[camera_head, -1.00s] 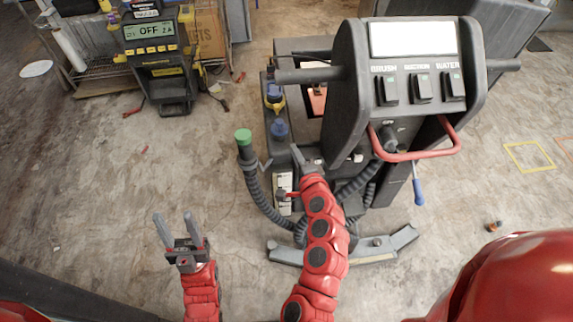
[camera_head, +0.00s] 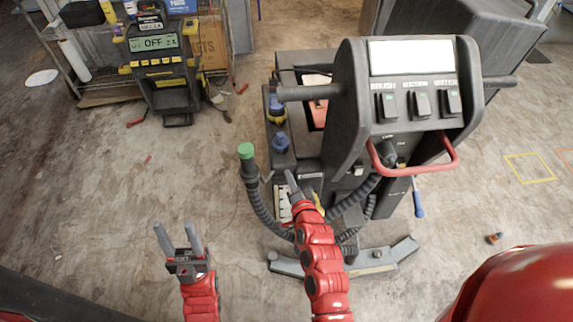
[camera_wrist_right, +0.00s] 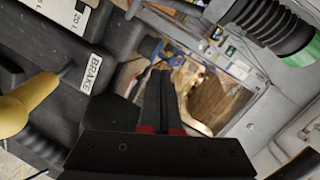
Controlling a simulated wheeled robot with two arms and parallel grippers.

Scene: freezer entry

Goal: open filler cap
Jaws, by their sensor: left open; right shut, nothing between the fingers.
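The floor machine has a green cap (camera_head: 246,150) on top of an upright black ribbed hose at its left side. The green cap also shows in the right wrist view (camera_wrist_right: 268,20), at the upper right, with the ribbed hose beside it. I cannot tell which one is the filler cap. My right gripper (camera_head: 291,181) is shut and empty, right of and below the green cap, apart from it. My left gripper (camera_head: 178,237) is open and empty over the floor, pointing up.
The machine's control panel (camera_head: 417,92) and red handle (camera_head: 413,165) stand to the right. In the right wrist view, a yellow knob (camera_wrist_right: 27,103) and a BRAKE label (camera_wrist_right: 92,73) are at the left. A charger (camera_head: 160,65) stands at the back left. Floor between is clear.

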